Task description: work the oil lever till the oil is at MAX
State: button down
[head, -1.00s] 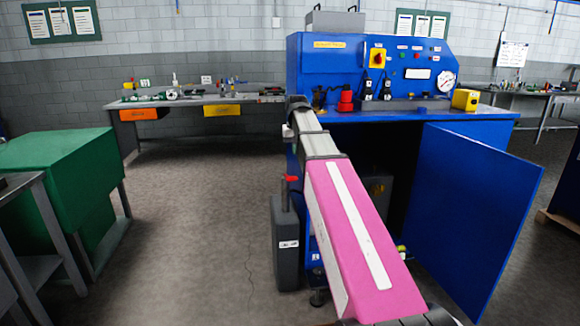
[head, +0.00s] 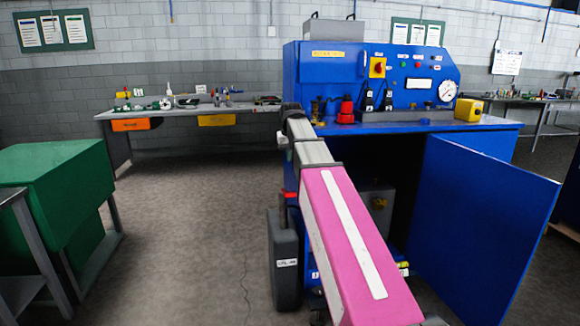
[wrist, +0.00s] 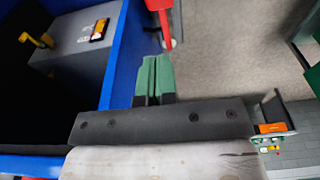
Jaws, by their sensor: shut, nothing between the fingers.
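My gripper (wrist: 154,78) shows in the wrist view with its green-tipped fingers together and empty. In the head view my arm hides it. The blue machine (head: 471,185) has its door open, with a grey tank (head: 375,213) inside. The tank, also in the wrist view (wrist: 75,62), carries a yellow lever-like part (wrist: 36,41) and a small orange-and-dark panel (wrist: 99,29). The fingers are outside the blue side wall, apart from the yellow part. I cannot tell which part is the oil lever, and no oil level or MAX mark is readable.
A red part (wrist: 159,5) lies just beyond my fingertips in the wrist view. A grey container (head: 283,262) stands at the machine's left side, with a red piece (head: 290,195) above it. The open door (head: 485,230) juts right.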

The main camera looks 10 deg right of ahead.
jog(key=f, duration=0.5)
jog(key=w+f, duration=0.1)
jog(key=f, duration=0.2)
jog(key=shift+w+f, duration=0.1)
jog(key=shift+f, duration=0.15)
jog(key=f, duration=0.1)
jog(key=s+f, duration=0.1)
jog(key=f, duration=0.1)
jog(key=shift+s, duration=0.1)
jog(key=shift+s+f, duration=0.1)
jog(key=shift+f, duration=0.3)
jog(key=shift+s+f+t, duration=0.4)
jog(key=shift+s+f, duration=0.15)
jog(key=shift+f, duration=0.1)
notch_tip(320, 180, down, 17)
jog(key=s+t, duration=0.1)
jog(key=t, duration=0.3)
jog(key=shift+s, duration=0.2)
